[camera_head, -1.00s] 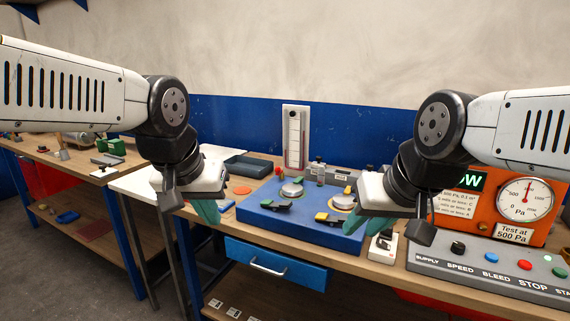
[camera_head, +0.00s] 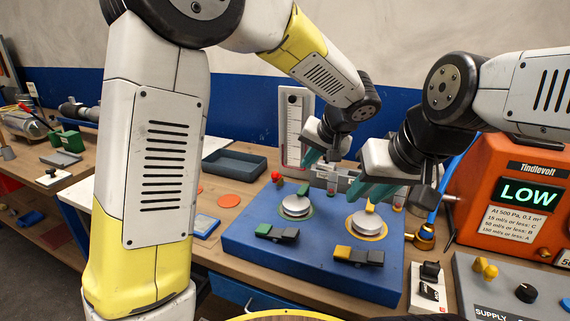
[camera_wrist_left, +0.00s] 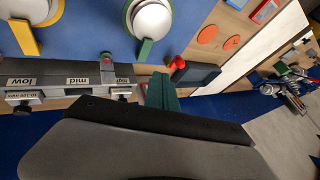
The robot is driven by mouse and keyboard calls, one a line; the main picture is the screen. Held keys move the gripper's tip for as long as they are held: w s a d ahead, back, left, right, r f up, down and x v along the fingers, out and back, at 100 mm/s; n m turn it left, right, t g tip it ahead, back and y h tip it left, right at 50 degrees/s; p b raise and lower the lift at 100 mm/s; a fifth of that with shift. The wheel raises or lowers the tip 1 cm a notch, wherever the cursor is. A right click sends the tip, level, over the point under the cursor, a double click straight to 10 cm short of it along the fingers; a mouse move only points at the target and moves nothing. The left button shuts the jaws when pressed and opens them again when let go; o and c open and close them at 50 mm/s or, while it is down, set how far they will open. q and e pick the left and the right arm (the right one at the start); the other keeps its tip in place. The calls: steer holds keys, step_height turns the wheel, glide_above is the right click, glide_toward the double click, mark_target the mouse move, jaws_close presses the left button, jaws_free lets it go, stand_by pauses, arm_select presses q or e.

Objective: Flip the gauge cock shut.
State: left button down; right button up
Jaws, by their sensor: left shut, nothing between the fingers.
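A small red-knobbed fitting (camera_head: 276,178), which may be the gauge cock, stands at the back left corner of the blue test bed (camera_head: 240,245). It also shows in the left wrist view (camera_wrist_left: 178,63). My left gripper (camera_head: 311,158) is shut and empty above the back of the bed, to the right of the red knob. In the left wrist view its teal fingertips (camera_wrist_left: 161,88) appear just beside the knob; I cannot tell whether they touch. My right gripper (camera_head: 368,190) hangs over the bed's right part; its finger gap is unclear.
A white gauge panel (camera_head: 293,125) stands behind the bed. A labelled grey block (camera_wrist_left: 70,85) lies close to my left fingers. Clamps (camera_head: 278,233) and round plates (camera_head: 295,206) sit on the bed. An orange meter (camera_head: 515,190) reading LOW is at right.

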mark_target(278, 178)
arm_select(q)
steer(key=shift+w+d, duration=0.1)
steer(key=x, duration=0.9)
steer(key=shift+f, duration=0.15)
steer(key=a, duration=0.1)
steer(key=w+a, duration=0.1)
steer(key=a, duration=0.1)
steer(key=shift+w+a+f, duration=0.1)
steer(key=shift+w+f, duration=0.15)
steer(key=shift+w, duration=0.05)
steer(key=shift+w+a, duration=0.25)
steer(key=shift+a, duration=0.2)
